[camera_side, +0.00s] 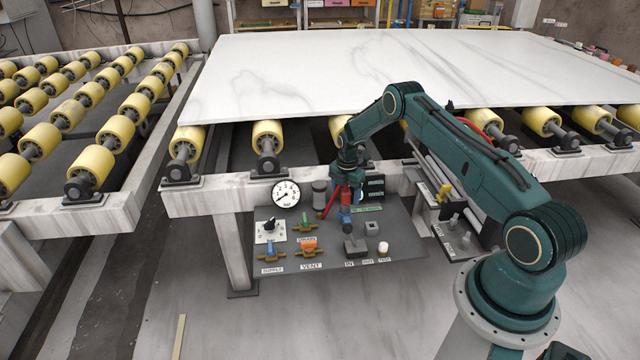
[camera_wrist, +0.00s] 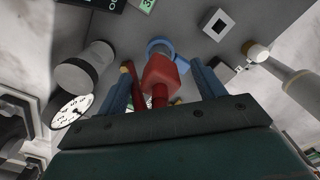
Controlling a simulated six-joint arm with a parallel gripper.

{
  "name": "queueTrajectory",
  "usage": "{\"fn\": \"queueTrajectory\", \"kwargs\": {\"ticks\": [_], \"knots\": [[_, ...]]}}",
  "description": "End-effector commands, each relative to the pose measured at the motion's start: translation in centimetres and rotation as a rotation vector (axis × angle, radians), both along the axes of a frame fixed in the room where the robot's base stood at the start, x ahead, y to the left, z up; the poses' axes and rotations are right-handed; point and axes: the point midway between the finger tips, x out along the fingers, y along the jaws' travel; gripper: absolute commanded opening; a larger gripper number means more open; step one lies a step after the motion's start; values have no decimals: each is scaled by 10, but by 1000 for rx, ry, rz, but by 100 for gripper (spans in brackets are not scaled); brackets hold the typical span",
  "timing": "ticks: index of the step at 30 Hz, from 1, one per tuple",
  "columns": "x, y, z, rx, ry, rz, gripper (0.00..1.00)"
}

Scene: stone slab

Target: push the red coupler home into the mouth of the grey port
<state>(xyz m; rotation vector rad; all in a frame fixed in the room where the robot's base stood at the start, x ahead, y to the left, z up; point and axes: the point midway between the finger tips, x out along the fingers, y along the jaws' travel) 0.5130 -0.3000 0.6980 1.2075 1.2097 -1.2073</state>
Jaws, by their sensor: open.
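My gripper (camera_wrist: 165,80) has two blue fingers spread on either side of the red coupler (camera_wrist: 160,72) in the wrist view. The jaws are open, and contact with the coupler cannot be told. In the side view, the coupler (camera_side: 346,197) stands below my wrist, above the grey panel, with a blue part under it. A grey block with a dark square mouth (camera_side: 372,228), seemingly the grey port, lies lower right of the coupler. It also shows in the wrist view (camera_wrist: 216,24), apart from the coupler. The coupler's lower end is partly hidden.
A darker grey block (camera_side: 355,247) stands near the IN label, with a white-capped stub (camera_side: 383,249) to its right. A round gauge (camera_side: 286,194), a grey cylinder (camera_side: 319,194) and coloured valves (camera_side: 308,243) stand left. The marble slab (camera_side: 400,65) overhangs behind.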

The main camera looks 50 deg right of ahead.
Motion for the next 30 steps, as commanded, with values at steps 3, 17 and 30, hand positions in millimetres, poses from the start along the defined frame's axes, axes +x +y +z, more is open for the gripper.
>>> {"fn": "queueTrajectory", "kwargs": {"ticks": [3, 17, 30], "knots": [[0, 0, 0, 1, 1, 0, 68], [0, 0, 30, -1, -2, 0, 68], [1, 0, 101, -1, -2, 0, 68]]}}
